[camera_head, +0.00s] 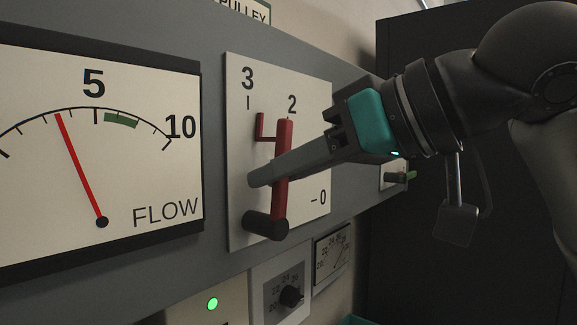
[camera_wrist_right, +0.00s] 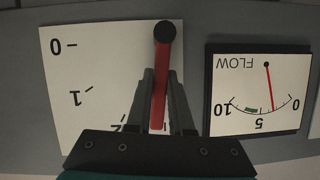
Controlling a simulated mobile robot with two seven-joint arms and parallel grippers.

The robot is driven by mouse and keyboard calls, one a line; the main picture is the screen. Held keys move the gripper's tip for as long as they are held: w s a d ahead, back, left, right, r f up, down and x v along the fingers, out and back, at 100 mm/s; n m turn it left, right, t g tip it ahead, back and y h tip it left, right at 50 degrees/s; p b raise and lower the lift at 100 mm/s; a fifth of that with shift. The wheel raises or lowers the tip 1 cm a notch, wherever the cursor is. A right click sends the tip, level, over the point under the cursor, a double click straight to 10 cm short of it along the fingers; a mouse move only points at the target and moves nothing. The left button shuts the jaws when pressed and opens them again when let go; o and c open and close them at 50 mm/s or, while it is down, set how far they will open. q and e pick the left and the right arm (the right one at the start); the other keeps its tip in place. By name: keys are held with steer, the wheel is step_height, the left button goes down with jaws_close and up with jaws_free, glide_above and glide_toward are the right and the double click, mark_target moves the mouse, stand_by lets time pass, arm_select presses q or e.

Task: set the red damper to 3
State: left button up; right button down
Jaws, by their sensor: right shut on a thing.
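The red damper is a red lever (camera_head: 284,150) on a white scale plate (camera_head: 240,75) marked 0, 2 and 3 in the head view. Its dark pivot (camera_head: 265,226) is at the bottom and the lever points up. A thin red pointer at its upper left ends between the marks 3 and 2, below and right of the 3 tick. My right gripper (camera_head: 272,174) is shut on the lever's middle. In the right wrist view, upside down, both fingers flank the red lever (camera_wrist_right: 160,85); the 3 is hidden there. My left gripper is not in view.
A FLOW gauge (camera_head: 150,180) stands left of the plate, its red needle below 5, left of the green band. Below are a black knob (camera_head: 291,296), a small dial (camera_head: 333,255) and a lit green lamp (camera_head: 212,304).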

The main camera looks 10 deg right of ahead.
steer(key=shift+s+a+n+t+h, duration=0.2)
steer(key=shift+a+n+t+h, duration=0.1)
steer(key=shift+n, duration=0.2)
stand_by(0.3)
steer(key=c, duration=0.8)
jaws_free()
steer(key=shift+s+d, duration=0.1)
steer(key=b+v, duration=0.1)
steer(key=v, duration=1.4)
steer(key=shift+r, duration=0.15)
